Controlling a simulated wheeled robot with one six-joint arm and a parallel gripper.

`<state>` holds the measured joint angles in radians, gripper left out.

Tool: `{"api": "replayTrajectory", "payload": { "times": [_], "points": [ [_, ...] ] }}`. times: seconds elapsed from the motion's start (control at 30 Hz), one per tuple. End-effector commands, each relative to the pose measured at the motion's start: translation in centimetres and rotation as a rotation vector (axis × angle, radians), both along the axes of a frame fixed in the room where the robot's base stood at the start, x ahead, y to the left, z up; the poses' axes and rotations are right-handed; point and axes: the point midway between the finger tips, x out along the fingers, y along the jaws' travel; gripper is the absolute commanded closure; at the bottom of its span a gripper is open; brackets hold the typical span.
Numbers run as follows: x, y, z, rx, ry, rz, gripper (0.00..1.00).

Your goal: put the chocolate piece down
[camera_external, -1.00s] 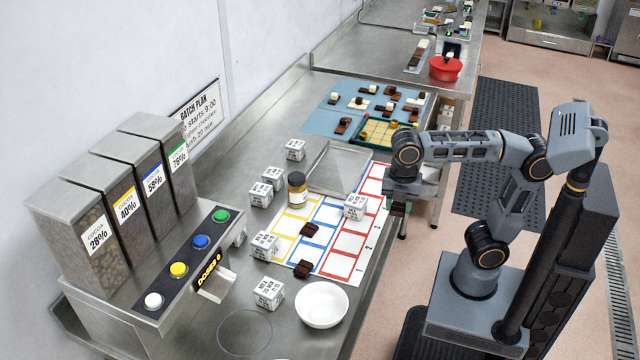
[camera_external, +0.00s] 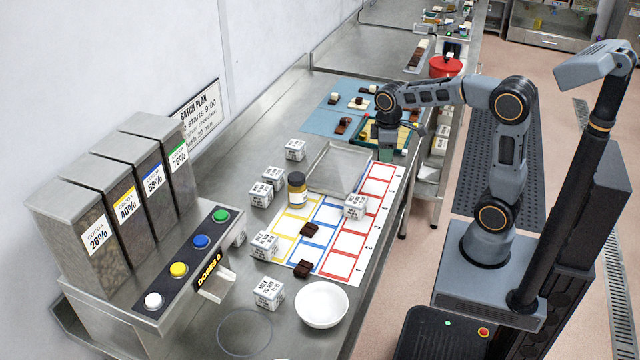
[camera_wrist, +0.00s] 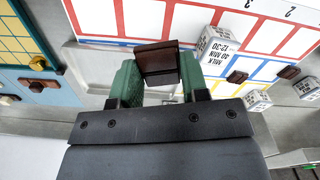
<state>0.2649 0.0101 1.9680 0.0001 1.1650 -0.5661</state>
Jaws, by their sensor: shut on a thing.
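In the wrist view a dark brown chocolate piece (camera_wrist: 158,60) sits between the green fingers of my gripper (camera_wrist: 156,78), which is shut on it. The piece sticks out past the fingertips. In the external view my gripper (camera_external: 386,152) points down, close to the metal tray's right side and the near edge of the green-rimmed mould with the yellow grid (camera_external: 410,136). The held piece cannot be made out there. Below the piece in the wrist view lie the metal tray (camera_wrist: 92,66) and the sheet with red, blue and yellow boxes (camera_wrist: 140,18).
Two dark chocolate pieces (camera_external: 309,230) (camera_external: 304,269) lie on the sheet. Several white printed cubes (camera_external: 355,206), a jar (camera_external: 297,189) and a white bowl (camera_external: 321,305) stand around it. The blue mat (camera_external: 318,122) holds several pieces. The metal tray (camera_external: 338,168) looks empty.

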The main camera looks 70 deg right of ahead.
Motion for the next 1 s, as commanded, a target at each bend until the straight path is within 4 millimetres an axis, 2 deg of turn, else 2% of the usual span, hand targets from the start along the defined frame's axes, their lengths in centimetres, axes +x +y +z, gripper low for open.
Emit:
{"api": "replayTrajectory", "payload": {
  "times": [0.2, 0.37, 0.47, 0.73, 0.83, 1.0],
  "points": [
    [1.4, -0.3, -0.5, -0.001, -0.002, -0.221, 0.81],
    [2.5, -0.5, -0.7, -0.001, 0.001, -0.291, 0.81],
    [4.2, -0.9, -1.5, 0.001, 0.004, -0.303, 0.81],
    [10.8, -2.4, -4.5, 0.000, 0.003, -0.302, 0.81],
    [12.1, -2.7, -6.6, 0.000, 0.005, -0.302, 0.81],
    [13.8, -3.0, -8.7, 0.000, 0.002, -0.301, 0.81]
  ]
}}
